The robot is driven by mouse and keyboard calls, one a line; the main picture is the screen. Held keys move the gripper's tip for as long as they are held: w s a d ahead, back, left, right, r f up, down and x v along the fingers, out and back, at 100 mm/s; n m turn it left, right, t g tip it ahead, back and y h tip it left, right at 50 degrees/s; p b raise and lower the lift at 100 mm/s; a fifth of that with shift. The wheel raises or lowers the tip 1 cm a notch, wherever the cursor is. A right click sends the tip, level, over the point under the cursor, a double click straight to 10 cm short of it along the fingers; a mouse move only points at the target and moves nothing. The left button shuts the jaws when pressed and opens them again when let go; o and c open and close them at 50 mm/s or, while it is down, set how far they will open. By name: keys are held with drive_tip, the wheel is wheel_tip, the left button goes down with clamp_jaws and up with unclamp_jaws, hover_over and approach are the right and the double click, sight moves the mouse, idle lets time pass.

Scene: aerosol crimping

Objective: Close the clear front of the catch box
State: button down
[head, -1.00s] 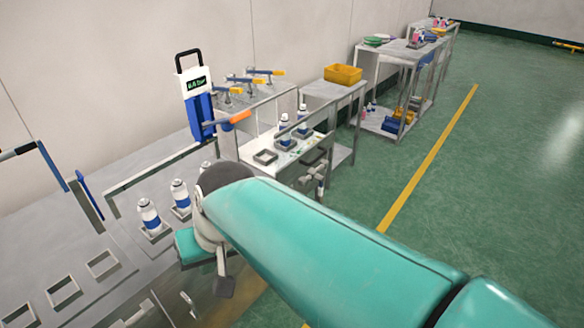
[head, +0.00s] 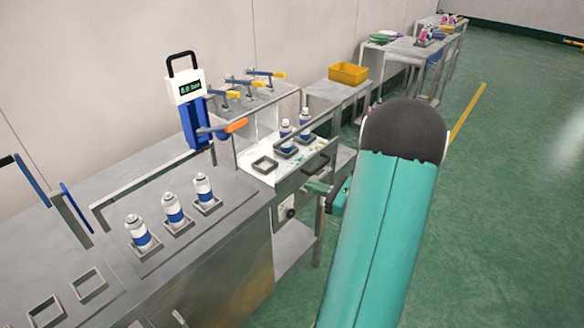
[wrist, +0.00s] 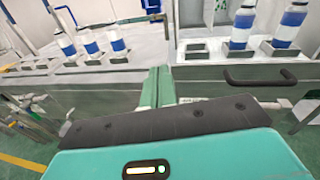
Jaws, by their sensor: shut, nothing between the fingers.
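The catch box (head: 250,101) stands on the bench at middle in the head view, with several orange- and yellow-handled levers on and beside it. Its front opening shows white-and-blue cans inside. A panel with a dark handle (head: 315,164) sits low along the front edge, below the cans; the handle also shows in the wrist view (wrist: 260,77). I cannot tell the panel's exact angle. My gripper (head: 318,187) is shut and empty, in front of the box and below the handle. In the wrist view its green fingers (wrist: 158,88) point forward, left of the handle and apart from it.
Several cans (head: 172,211) stand in square holders on the bench to the left. A blue-and-white crimping device (head: 190,100) stands behind. A yellow bin (head: 348,73) sits on the farther table. The green floor (head: 500,220) at right is clear.

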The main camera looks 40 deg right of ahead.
drive_tip(key=s+d+f+m+t+h, duration=0.1)
drive_tip(key=s+d+f+m+h, duration=0.1)
drive_tip(key=s+d+m, duration=0.15)
approach(287, 165)
drive_tip(key=shift+n+h, duration=0.25)
drive_tip(key=shift+h, duration=0.05)
drive_tip(key=w, duration=0.4)
drive_tip(key=w+a, duration=0.1)
drive_tip(key=w, duration=0.1)
drive_tip(key=shift+w+f, duration=0.15)
drive_tip(key=shift+w, duration=0.2)
